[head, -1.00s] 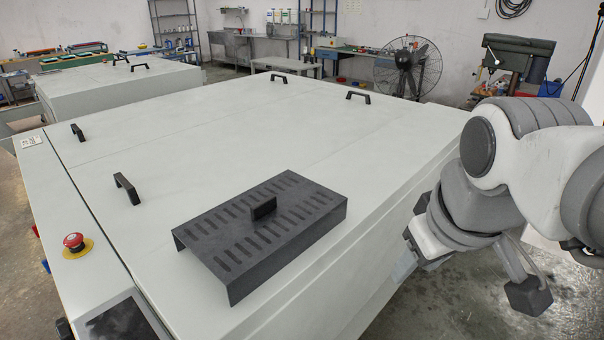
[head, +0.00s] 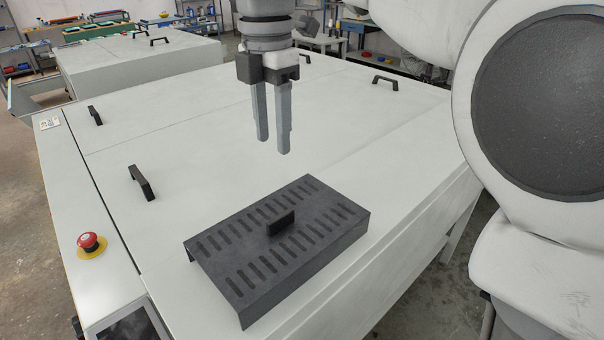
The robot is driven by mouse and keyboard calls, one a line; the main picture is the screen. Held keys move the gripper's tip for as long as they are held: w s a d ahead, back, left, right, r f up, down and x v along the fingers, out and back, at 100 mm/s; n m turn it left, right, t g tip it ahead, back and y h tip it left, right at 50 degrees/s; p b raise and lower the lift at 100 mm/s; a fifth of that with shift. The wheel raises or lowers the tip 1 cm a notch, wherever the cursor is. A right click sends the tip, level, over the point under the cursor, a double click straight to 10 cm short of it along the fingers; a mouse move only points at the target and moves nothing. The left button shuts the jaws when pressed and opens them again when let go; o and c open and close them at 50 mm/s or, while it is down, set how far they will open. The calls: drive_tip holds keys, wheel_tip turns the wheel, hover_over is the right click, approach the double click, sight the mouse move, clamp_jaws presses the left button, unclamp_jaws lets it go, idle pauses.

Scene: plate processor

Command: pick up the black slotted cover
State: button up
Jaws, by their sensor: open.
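The black slotted cover (head: 325,255) lies on the near part of the grey machine's top (head: 200,160). It has rows of slots and an upright black handle (head: 281,223) in its middle. My gripper (head: 273,147) hangs above the machine top, fingers pointing down, a little apart from each other with nothing between them. In the picture the fingertips are above the cover's handle and clear of it. How far above or behind the handle they are is hard to tell.
Several black handles, one at the left (head: 141,182) and one at the back right (head: 385,82), stand up from the machine top. A red button (head: 90,242) sits on the left edge. My arm fills the right side. The top around the cover is clear.

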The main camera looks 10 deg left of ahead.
drive_tip(key=b, duration=0.1)
hover_over(280, 215)
drive_tip(key=f, duration=1)
drive_tip(key=shift+w+a+f, duration=0.2)
drive_tip(key=shift+w+f, duration=0.05)
drive_tip(key=shift+s+d+f, duration=0.1)
drive_tip(key=shift+s+f, duration=0.05)
drive_tip(key=shift+f, duration=1.2)
drive_tip(key=shift+s+d+f, duration=0.1)
drive_tip(key=shift+s+f, duration=0.05)
drive_tip(key=shift+f, duration=1.2)
clamp_jaws()
drive_tip(key=shift+r, duration=0.1)
